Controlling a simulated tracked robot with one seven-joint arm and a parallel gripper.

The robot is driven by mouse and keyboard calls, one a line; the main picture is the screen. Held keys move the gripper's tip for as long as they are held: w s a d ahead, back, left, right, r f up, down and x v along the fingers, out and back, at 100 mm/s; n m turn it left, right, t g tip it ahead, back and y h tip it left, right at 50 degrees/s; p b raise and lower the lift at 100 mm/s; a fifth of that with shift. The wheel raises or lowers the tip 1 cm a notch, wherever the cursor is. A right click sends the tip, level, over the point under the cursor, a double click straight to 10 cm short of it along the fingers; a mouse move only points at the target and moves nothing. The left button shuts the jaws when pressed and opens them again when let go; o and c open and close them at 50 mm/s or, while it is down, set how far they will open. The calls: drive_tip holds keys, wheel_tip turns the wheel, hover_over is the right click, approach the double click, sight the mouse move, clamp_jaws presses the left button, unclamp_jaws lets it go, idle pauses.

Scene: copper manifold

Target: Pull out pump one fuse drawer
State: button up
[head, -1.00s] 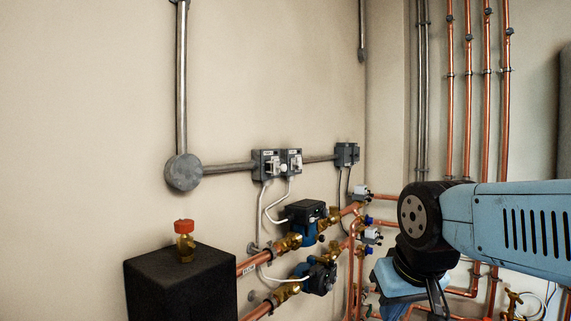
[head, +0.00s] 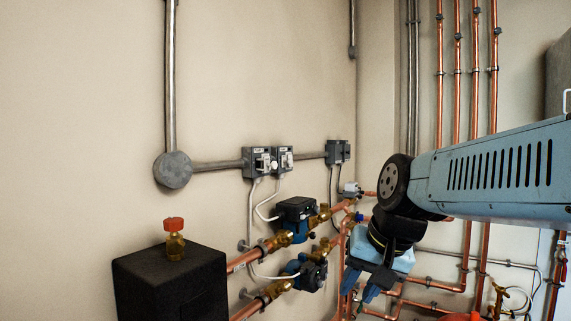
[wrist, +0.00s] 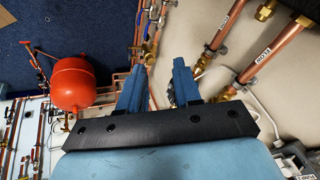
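Two grey fused switch boxes sit side by side on the wall in the head view, a left one (head: 257,162) and a right one (head: 283,160). Their labels are too small to read there, so I cannot tell which is pump one's. My gripper (head: 363,284) is lower and to the right of them, apart from them and pointing down. In the wrist view my gripper (wrist: 158,85) shows two blue fingers spread apart with nothing between them. Part of a grey labelled box (wrist: 298,158) shows at that view's lower right corner.
Two pumps, an upper one (head: 298,212) and a lower one (head: 307,272), with copper pipes lie below the boxes. A third grey box (head: 338,152) is farther right. A black block (head: 170,285) stands at lower left. A red tank (wrist: 80,83) shows in the wrist view.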

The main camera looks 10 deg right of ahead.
drive_tip(key=shift+o, duration=1.3)
drive_tip(key=w+a+r+m+y, duration=0.3)
drive_tip(key=w+m, duration=0.3)
drive_tip(key=w, duration=0.2)
drive_tip(key=shift+r+m+y, duration=0.3)
drive_tip(key=shift+r, duration=0.25)
drive_tip(key=m+t+y, duration=0.7)
drive_tip(key=m+y, duration=0.1)
drive_tip(key=m, duration=0.8)
approach(291, 162)
drive_tip(key=x, duration=0.9)
drive_tip(key=shift+w+d+f, duration=0.1)
clamp_jaws()
